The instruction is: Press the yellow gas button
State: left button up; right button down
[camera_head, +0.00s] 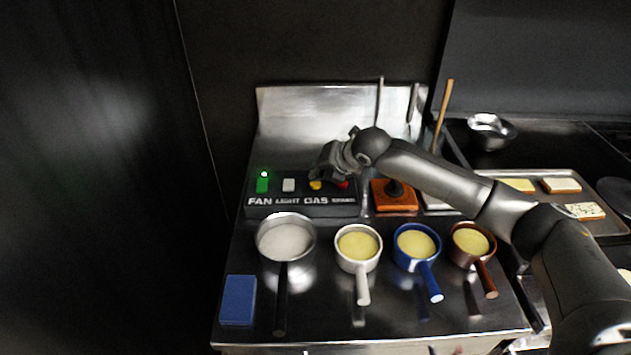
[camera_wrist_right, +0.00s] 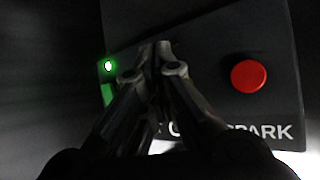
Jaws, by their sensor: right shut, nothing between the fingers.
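The yellow gas button (camera_head: 315,185) is on the black control panel (camera_head: 302,211), above the GAS label, in the head view. My right gripper (camera_head: 317,174) is shut and empty, with its fingertips right at or just above the yellow button. I cannot tell whether they touch it. In the right wrist view the shut fingers (camera_wrist_right: 162,50) point at the panel (camera_wrist_right: 207,60) and hide the yellow button. My left gripper is not in view.
The red SPARK button (camera_head: 343,184) is just right of the yellow one. The white LIGHT button (camera_head: 288,185) and green FAN button (camera_head: 262,186) are left; a green lamp (camera_head: 264,174) is lit. Several pans, including a white one (camera_head: 358,262), stand in front.

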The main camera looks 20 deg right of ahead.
jog(key=shift+f, duration=0.55)
dwell(0.9)
jog(key=shift+r+p, duration=0.9)
jog(key=shift+p, duration=0.15)
notch_tip(320, 180, up, 5)
jog(key=p, duration=0.5)
jog(key=shift+r, duration=0.1)
dwell(0.3)
